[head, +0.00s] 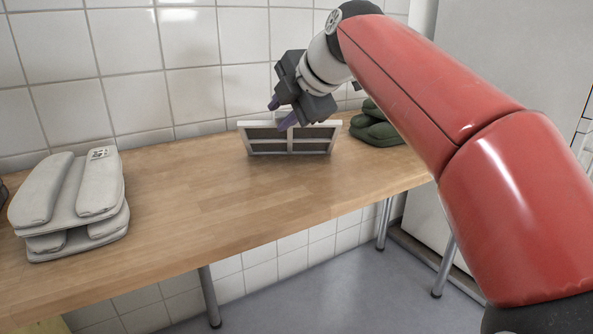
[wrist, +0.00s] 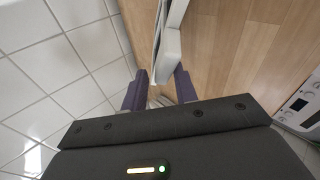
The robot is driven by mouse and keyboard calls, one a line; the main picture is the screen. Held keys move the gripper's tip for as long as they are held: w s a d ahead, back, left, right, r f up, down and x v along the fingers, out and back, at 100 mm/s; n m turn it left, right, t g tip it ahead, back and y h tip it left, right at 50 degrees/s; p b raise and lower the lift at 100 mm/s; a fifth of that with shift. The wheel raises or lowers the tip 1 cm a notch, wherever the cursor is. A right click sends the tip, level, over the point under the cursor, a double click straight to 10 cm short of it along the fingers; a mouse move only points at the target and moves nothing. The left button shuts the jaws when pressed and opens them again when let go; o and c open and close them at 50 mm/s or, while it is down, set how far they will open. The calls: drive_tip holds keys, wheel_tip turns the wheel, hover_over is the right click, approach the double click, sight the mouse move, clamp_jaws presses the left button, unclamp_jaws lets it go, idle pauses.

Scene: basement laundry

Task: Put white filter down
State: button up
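The white filter (head: 290,140) is a pale rectangular frame with dark mesh panels and a small tab on its top edge. It stands on edge, near upright, on the wooden counter (head: 200,210) near the tiled wall. My gripper (head: 280,115) is at its top edge, with one purple finger in front and one behind. In the wrist view the fingers of my gripper (wrist: 158,88) are spread apart. The filter (wrist: 168,50) lies between them, close to the right finger, with a narrow gap on the left.
Folded grey-white pads (head: 75,200) are stacked at the counter's left. Dark green rolled pieces (head: 377,124) lie just right of the filter. The counter's middle is clear. A tiled wall (head: 130,60) runs behind, and a large pale cabinet (head: 505,55) stands at the right.

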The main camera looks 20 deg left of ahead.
drive_tip(key=p+v, duration=0.1)
drive_tip(key=v, duration=0.7)
idle(0.4)
wheel_tip(320, 180, up, 8)
drive_tip(key=s+d+p, duration=0.1)
drive_tip(key=d+p, duration=0.1)
drive_tip(key=p, duration=0.4)
drive_tip(key=shift+s+f+p, duration=0.15)
drive_tip(key=shift+p, duration=0.2)
drive_tip(key=s+d+f+m+t+h, duration=0.1)
drive_tip(key=s+d+f+m+h, duration=0.15)
drive_tip(key=d+f+m, duration=0.6)
drive_tip(key=s+d+f+m+h, duration=0.3)
drive_tip(key=s+d+f+m, duration=0.4)
drive_tip(key=d+f+m, duration=0.3)
drive_tip(key=s+d+f+m+h, duration=0.3)
drive_tip(key=s+d+f+m, duration=0.5)
drive_tip(key=d+f+m, duration=0.3)
wheel_tip(320, 180, down, 3)
drive_tip(key=shift+s+d+f+g, duration=0.2)
drive_tip(key=shift+s+g, duration=0.05)
drive_tip(key=shift+g, duration=0.05)
